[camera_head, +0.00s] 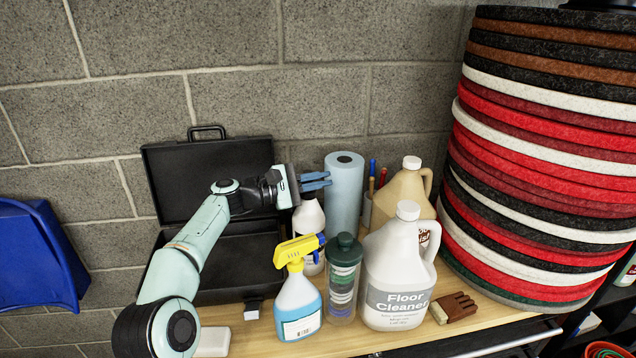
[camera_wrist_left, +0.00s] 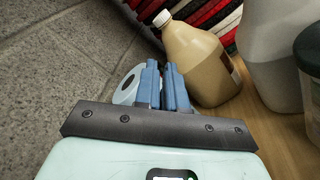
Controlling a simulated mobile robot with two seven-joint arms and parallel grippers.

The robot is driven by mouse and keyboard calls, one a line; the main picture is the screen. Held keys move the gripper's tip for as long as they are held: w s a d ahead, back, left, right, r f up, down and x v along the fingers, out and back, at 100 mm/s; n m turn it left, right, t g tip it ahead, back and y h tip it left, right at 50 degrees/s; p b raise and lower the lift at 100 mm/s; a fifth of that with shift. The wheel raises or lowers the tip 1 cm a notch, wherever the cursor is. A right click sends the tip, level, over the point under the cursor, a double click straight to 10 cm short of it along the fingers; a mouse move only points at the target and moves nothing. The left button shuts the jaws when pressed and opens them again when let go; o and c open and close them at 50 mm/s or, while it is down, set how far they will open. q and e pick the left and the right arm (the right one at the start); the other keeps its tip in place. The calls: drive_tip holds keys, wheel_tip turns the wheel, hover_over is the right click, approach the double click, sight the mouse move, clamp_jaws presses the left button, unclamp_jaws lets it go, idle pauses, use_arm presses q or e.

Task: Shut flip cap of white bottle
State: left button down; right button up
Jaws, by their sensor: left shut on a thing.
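The white bottle (camera_head: 309,222) stands upright on the wooden bench, behind the yellow-topped spray bottle. Its top and flip cap are hidden by my left gripper, so I cannot see the cap's angle. My left gripper (camera_head: 328,180) reaches in from the left at the bottle's top, its blue fingers pointing right. In the left wrist view the fingers (camera_wrist_left: 165,68) are close together, and what they grip is hidden. The left gripper is shut on the flip cap, as far as its place at the bottle top shows. My right gripper is not in view.
A spray bottle (camera_head: 298,300), a green-lidded bottle (camera_head: 344,275) and a Floor Cleaner jug (camera_head: 398,268) stand in front. A blue paper roll (camera_head: 344,195) and a tan jug (camera_head: 404,196) stand right. An open black case (camera_head: 205,180) is behind. Stacked pads (camera_head: 545,160) fill the right.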

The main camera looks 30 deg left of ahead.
use_arm(q)
drive_tip(key=shift+m, duration=0.3)
drive_tip(key=c, duration=1.3)
unclamp_jaws()
drive_tip(key=shift+d+f, duration=0.1)
drive_tip(key=shift+f, duration=0.05)
drive_tip(key=shift+f, duration=0.1)
drive_tip(key=shift+s, duration=0.1)
